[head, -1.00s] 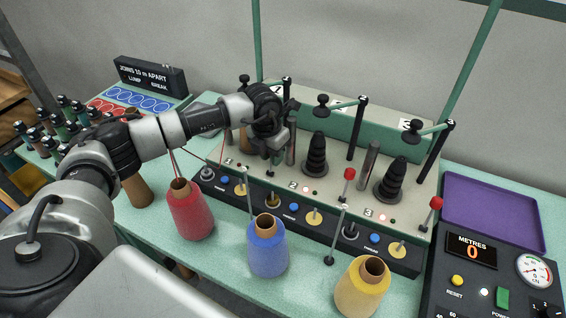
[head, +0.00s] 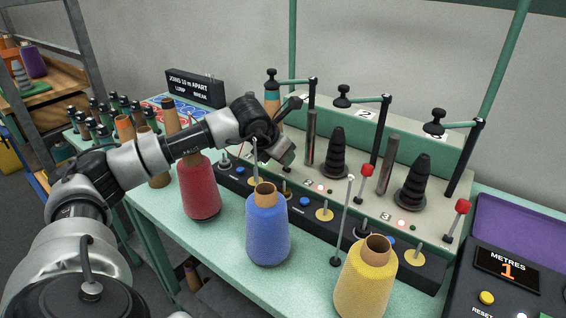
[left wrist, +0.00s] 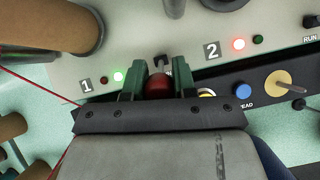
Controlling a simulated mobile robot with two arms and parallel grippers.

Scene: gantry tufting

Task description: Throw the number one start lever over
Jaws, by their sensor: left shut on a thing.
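My left gripper (head: 284,152) is over the number one station of the winder. In the left wrist view the gripper (left wrist: 158,80) has its two green fingers shut on the dark red knob of the number one start lever (left wrist: 158,86). Beside the "1" label a green lamp (left wrist: 118,76) is lit and the red one is dark. In the head view my gripper and wrist hide this lever. The number two lever (head: 367,171) and number three lever (head: 462,206) stand up with red knobs. My right gripper is not in view.
Red (head: 200,190), blue (head: 267,230) and yellow (head: 365,285) yarn cones stand in front of the winder. Thin thread posts rise close by. The metres counter (head: 507,268) reads 1. A purple tray (head: 520,228) lies at the right. Red lamps glow at stations two and three.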

